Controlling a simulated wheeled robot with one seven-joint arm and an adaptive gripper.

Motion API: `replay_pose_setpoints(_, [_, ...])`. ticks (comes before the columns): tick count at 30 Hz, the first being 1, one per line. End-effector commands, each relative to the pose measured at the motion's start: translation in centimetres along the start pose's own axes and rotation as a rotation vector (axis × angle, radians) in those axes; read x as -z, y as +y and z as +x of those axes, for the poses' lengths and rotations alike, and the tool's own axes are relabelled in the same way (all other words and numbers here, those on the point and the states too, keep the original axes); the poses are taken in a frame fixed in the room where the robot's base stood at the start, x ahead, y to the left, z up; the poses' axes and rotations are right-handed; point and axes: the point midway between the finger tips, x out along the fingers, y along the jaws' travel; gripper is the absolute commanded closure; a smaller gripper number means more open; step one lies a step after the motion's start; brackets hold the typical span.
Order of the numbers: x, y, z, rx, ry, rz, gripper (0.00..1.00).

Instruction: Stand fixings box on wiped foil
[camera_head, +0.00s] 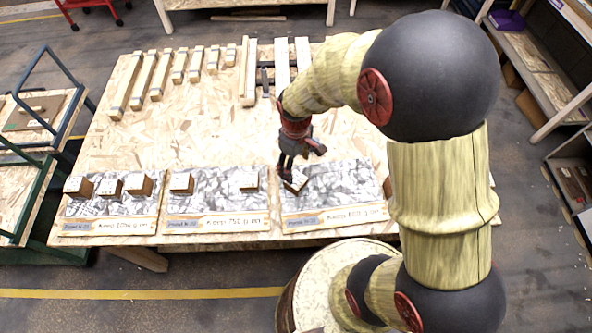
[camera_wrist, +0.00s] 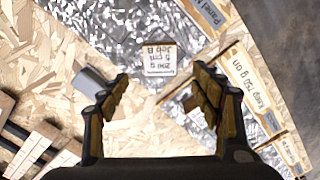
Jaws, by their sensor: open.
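A small fixings box (camera_head: 296,183) with a pale top sits at the left part of the right foil panel (camera_head: 345,180), just below my gripper. My gripper (camera_head: 290,170) is open and points down over the panel's left edge. In the wrist view its two fingers (camera_wrist: 160,95) are spread with nothing between them, and the box lies beyond the tips. Other boxes stand on the middle foil (camera_head: 215,190) and left foil (camera_head: 115,206). I cannot tell which foil is wiped.
Printed strips run along the front of the foils. Wooden bars (camera_head: 153,77) and longer battens (camera_head: 282,62) lie at the back of the board table (camera_head: 210,125). A blue-framed trolley (camera_head: 40,100) stands left. Part of a brown box (camera_head: 387,187) shows beside my arm. The table's middle is clear.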

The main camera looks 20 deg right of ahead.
Motion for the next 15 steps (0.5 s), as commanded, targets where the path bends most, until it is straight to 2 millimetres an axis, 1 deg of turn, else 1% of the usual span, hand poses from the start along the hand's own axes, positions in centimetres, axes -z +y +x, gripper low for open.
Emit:
replay_pose_setpoints(1, [0.0,0.0,-0.8,-0.001,0.002,0.0,0.35])
replay_pose_setpoints(6, [0.0,0.0,-2.2,-0.001,0.002,0.001,0.35])
replay_pose_setpoints(8, [0.0,0.0,-3.1,-0.006,0.01,0.009,0.35])
replay_pose_setpoints(11, [-0.2,0.0,-6.3,-0.026,0.048,0.05,0.35])
replay_pose_setpoints(14, [-1.2,-0.4,-11.5,-0.059,0.117,0.129,0.35])
replay_pose_setpoints(15, [-1.9,-0.7,-13.8,-0.074,0.151,0.168,0.35])
